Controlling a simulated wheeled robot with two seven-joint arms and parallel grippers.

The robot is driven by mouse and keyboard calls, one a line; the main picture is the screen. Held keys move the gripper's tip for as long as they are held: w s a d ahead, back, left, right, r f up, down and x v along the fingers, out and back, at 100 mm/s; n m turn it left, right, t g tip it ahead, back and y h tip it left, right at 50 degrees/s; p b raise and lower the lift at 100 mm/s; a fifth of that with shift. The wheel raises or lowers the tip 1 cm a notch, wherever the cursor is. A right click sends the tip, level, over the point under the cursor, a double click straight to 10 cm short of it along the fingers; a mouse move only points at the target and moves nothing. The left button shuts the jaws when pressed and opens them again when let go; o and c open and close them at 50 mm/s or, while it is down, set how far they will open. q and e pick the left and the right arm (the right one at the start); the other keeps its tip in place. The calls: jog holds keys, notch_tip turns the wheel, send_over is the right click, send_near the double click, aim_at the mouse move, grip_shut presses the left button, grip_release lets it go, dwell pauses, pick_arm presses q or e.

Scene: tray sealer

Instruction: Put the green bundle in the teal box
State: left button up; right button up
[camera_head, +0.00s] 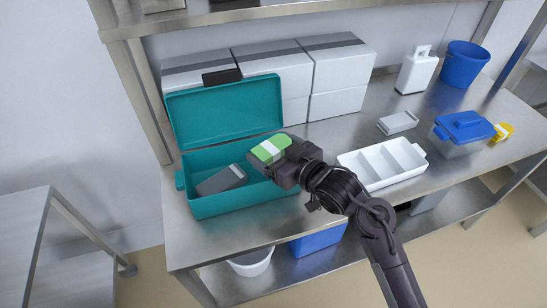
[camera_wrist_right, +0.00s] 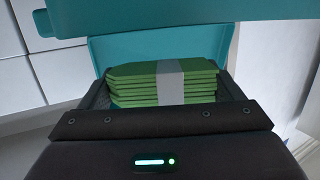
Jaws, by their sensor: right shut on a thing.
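The teal box (camera_head: 246,204) stands open on the steel table, its lid (camera_head: 226,112) tilted up at the back. A grey block (camera_head: 221,181) lies inside it on the left. My right gripper (camera_head: 278,155) is shut on the green bundle (camera_head: 264,151), over the right part of the box opening. The bundle is a stack of green sheets with a white band (camera_wrist_right: 169,82). It also shows between the jaws in the right wrist view (camera_wrist_right: 135,86), with teal behind it. My left gripper is not in view.
White cartons (camera_head: 343,66) line the back of the table behind the box. A white divided tray (camera_head: 384,165) stands to the right of my arm. Further right are a blue-lidded container (camera_head: 464,126), a white jug (camera_head: 417,71) and a blue bucket (camera_head: 464,64).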

aim_at(273, 161)
notch_tip(273, 161, down, 3)
jog(key=shift+r, duration=0.15)
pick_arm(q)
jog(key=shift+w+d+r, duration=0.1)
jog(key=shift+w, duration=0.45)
pick_arm(e)
jog(key=shift+f, duration=0.4)
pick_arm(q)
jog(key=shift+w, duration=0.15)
pick_arm(e)
jog(key=shift+f, duration=0.2)
jog(key=o, duration=0.8)
jog(key=shift+o, duration=0.2)
